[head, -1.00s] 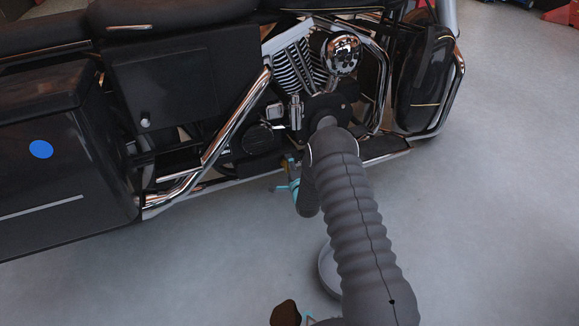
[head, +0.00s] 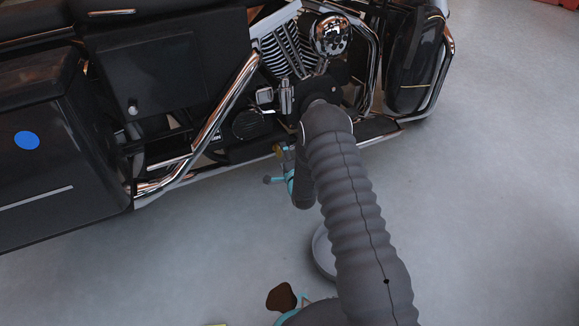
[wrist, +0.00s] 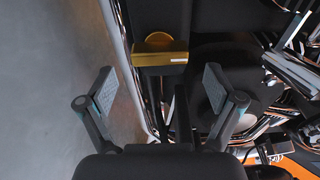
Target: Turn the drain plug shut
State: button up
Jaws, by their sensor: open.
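A brass-coloured piece, which looks like the drain plug (wrist: 160,57), shows in the upper middle of the wrist view. It has a flat bar with a rounded part above it, against a dark block. My gripper (wrist: 160,89) is open, its two grey pads apart on either side of and below the plug in the picture. Nothing is between the pads, and they do not appear to touch the plug. In the head view a small brass spot (head: 280,151) shows by the motorcycle's lower edge, beside my gripper's teal-marked fingers. My arm hides part of that area.
The black motorcycle (head: 165,75) fills the upper left, with chrome pipes (head: 222,108) and a footboard (head: 378,131) near the work area. A round grey pan (head: 322,250) is on the floor, partly behind my arm. The grey floor (head: 490,200) at right is clear.

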jog(key=v, duration=0.8)
jog(key=shift+s, duration=0.15)
jog(key=shift+d, duration=0.1)
